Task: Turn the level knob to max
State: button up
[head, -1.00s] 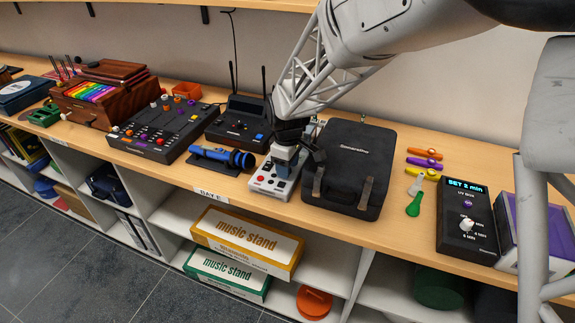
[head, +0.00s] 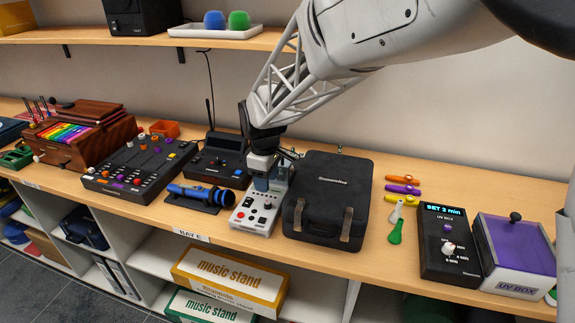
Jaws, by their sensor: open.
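A small white control unit (head: 250,221) with red buttons and small dark knobs lies on the wooden bench top, just left of a black case. Its lettering is too small to read, so I cannot tell which knob is the level knob. My gripper (head: 264,184) points down over the far part of this unit. It is open, and no object shows between its fingers. The gripper hides the far end of the unit. I cannot tell whether the fingertips touch it.
The black case (head: 325,193) stands close on the right. A blue cylindrical device (head: 205,194) lies close on the left, with a black console (head: 218,160) behind it. A UV box controller (head: 447,246) and purple-lidded box (head: 514,245) stand farther right. A shelf (head: 150,39) runs above.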

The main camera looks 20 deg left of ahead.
aim_at(268, 203)
jog(key=shift+n, duration=0.3)
jog(key=n, duration=0.3)
jog(key=shift+n, duration=0.4)
jog(key=n, duration=0.4)
jog(key=shift+n, duration=0.3)
jog(key=shift+f, duration=0.1)
jog(key=shift+f, duration=3.85)
grip_shut()
